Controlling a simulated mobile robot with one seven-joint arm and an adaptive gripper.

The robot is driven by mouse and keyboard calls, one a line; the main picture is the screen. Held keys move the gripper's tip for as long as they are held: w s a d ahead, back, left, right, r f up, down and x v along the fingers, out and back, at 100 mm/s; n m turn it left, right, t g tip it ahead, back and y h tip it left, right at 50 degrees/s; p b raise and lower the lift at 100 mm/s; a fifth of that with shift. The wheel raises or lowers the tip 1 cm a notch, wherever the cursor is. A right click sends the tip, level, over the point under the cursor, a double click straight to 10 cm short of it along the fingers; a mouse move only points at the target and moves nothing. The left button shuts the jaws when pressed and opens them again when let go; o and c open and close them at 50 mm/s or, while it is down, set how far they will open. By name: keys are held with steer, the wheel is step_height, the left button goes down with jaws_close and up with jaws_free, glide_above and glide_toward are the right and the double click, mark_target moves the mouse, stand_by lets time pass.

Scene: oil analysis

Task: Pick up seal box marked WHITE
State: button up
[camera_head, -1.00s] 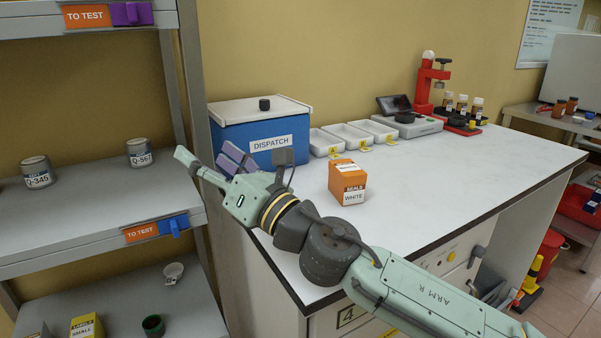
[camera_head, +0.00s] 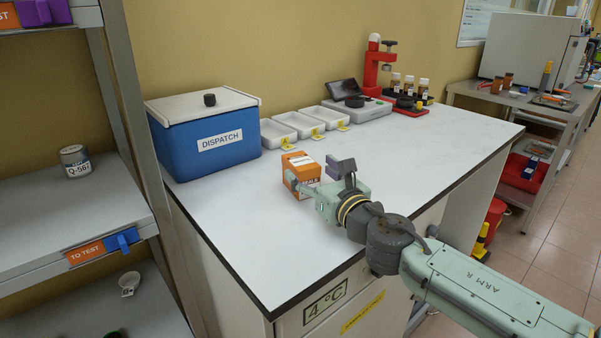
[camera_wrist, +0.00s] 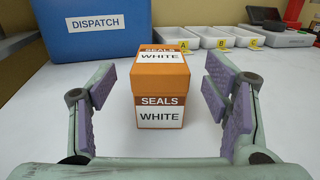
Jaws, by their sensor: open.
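The seal box (camera_head: 301,170) is orange with white labels and stands upright on the white bench top. In the wrist view, the box (camera_wrist: 160,88) faces me, and its labels read SEALS and WHITE. My gripper (camera_wrist: 162,105) is open, with purple pads on either side of the box and a gap on both sides. The pads do not touch it. In the head view, my gripper (camera_head: 318,175) is low over the bench at the box and hides part of its front and right side.
A blue DISPATCH box (camera_head: 205,140) stands behind left on the bench (camera_head: 240,225). White trays (camera_head: 298,125) with yellow tags line the back. A red press (camera_head: 376,65) and small bottles stand farther right. A grey shelf (camera_head: 70,215) is at left. The front of the bench is clear.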

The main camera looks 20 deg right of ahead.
mark_target(302, 161)
steer(key=w, duration=0.1)
steer(key=w+p, duration=0.1)
steer(key=w, duration=0.3)
steer(key=shift+a+p, duration=0.3)
steer(key=shift+p, duration=0.05)
steer(key=shift+c, duration=0.2)
steer(key=shift+r, duration=0.1)
steer(key=c, duration=1.2)
